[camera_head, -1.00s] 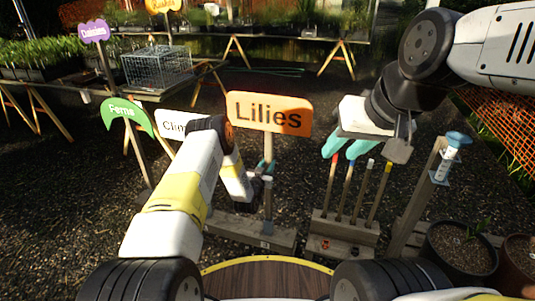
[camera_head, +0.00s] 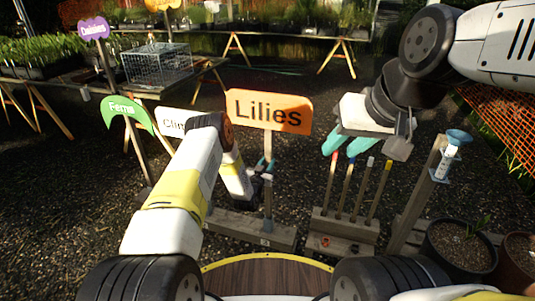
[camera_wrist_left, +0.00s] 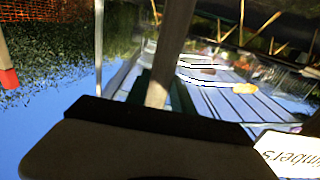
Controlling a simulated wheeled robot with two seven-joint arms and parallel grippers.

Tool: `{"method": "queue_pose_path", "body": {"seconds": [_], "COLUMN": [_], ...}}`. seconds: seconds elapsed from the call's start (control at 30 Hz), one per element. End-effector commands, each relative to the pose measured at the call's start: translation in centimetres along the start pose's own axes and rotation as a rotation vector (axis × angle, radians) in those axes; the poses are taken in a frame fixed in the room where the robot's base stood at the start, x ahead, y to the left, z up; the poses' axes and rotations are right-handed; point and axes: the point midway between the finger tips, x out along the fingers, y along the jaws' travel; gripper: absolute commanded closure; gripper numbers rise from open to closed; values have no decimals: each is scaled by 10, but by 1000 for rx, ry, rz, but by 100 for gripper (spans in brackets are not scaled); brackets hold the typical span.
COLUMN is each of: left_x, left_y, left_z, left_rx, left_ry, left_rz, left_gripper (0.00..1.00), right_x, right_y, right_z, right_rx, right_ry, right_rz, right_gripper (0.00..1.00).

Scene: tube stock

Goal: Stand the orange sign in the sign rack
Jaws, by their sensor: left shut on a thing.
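The orange Lilies sign (camera_head: 268,111) stands upright in the head view, its face toward me. My left gripper (camera_head: 264,168) is shut on its post below the board. The post also shows between the fingers in the left wrist view (camera_wrist_left: 172,50). The sign rack (camera_head: 230,225) is a low wooden beam on the ground, with the white Climbers sign (camera_head: 174,123) and green Ferns sign (camera_head: 122,111) to the left. Whether the post's foot is seated there I cannot tell. My right gripper (camera_head: 348,146) is open and empty.
A wooden block (camera_head: 342,228) with several colour-tipped stakes stands right of the rack, below my right gripper. Further right are a post with a blue-topped gauge (camera_head: 447,157) and a black plant pot (camera_head: 459,250). A wire cage (camera_head: 157,63) sits on a table behind.

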Motion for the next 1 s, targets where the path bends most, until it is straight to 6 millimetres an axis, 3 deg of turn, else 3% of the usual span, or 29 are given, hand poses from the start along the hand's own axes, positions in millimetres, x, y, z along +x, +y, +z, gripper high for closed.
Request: {"method": "queue_pose_path", "body": {"seconds": [1.0], "left_x": [0], "left_y": [0], "left_z": [17], "left_rx": [0], "left_ry": [4], "left_rz": [0], "left_gripper": [100], "right_x": [0], "right_y": [0], "right_z": [0], "right_rx": [0], "right_ry": [0], "right_rz": [0], "right_gripper": [64]}}
